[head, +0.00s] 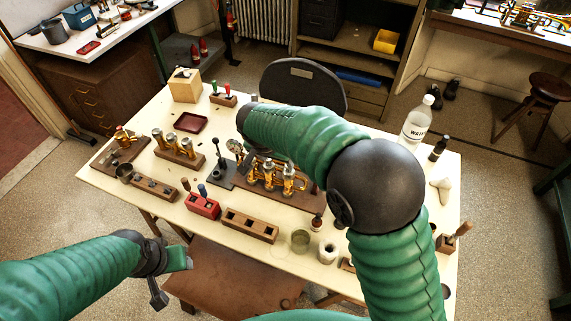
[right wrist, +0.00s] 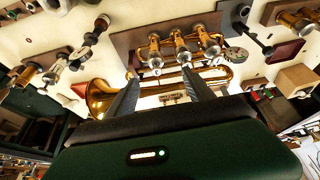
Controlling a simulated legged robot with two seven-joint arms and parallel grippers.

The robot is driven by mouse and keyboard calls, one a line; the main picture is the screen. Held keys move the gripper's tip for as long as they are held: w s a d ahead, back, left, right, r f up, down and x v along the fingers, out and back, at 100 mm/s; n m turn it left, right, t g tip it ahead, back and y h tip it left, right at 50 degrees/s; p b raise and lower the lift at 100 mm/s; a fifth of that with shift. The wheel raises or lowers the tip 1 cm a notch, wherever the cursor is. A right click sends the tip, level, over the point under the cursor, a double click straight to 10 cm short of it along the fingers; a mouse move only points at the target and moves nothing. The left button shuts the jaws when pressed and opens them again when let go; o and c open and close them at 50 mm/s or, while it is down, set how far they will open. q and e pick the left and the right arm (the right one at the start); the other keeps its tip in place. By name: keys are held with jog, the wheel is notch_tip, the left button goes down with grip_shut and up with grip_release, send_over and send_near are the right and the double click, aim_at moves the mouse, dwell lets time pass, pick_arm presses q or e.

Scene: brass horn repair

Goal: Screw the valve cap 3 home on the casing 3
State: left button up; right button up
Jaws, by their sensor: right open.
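The brass horn (right wrist: 160,88) lies on a brown board (right wrist: 128,42), with three upright valve casings (right wrist: 182,48) in a row. In the head view, the horn's casings (head: 288,181) show partly behind my right arm. Silver pieces top the casings; I cannot tell which is casing 3 or which piece is valve cap 3. My right gripper (right wrist: 160,74) is open, its fingers apart over the horn, one tip seemingly near the middle casing; contact is unclear. My left gripper (head: 174,277) is open and empty, off the table's front edge.
A dial gauge (right wrist: 236,54) stands close beside the horn. A wooden block with three valves (head: 178,151), a red block (head: 203,206) and a wooden holder (head: 250,225) stand left and in front. A bottle (head: 416,125) stands at the right.

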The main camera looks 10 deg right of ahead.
send_near(289, 172)
jog(key=a, duration=0.2)
jog(key=w+d+f, duration=0.1)
jog(key=f, duration=0.1)
jog(key=w+d+f, duration=0.1)
jog(key=d+f, duration=0.1)
jog(key=f, duration=0.1)
jog(key=w+d+f+p, duration=0.1)
jog(key=d+f, duration=0.1)
jog(key=f, duration=0.1)
jog(key=shift+w+a+f, duration=0.15)
jog(key=shift+a+f, duration=0.1)
jog(key=shift+a, duration=0.85)
jog(key=shift+d, duration=0.15)
jog(key=c, duration=0.3)
jog(key=shift+d, duration=0.55)
jog(key=c, duration=0.5)
jog(key=shift+d, duration=0.15)
jog(key=shift+c, duration=2.4)
jog(key=o, duration=0.6)
jog(key=shift+a, duration=0.4)
jog(key=c, duration=0.5)
grip_shut()
pick_arm(q)
jog(key=shift+w+d+r, duration=0.15)
jog(key=shift+d+r, duration=0.3)
jog(key=shift+r, duration=0.05)
pick_arm(e)
jog(key=shift+d, duration=0.15)
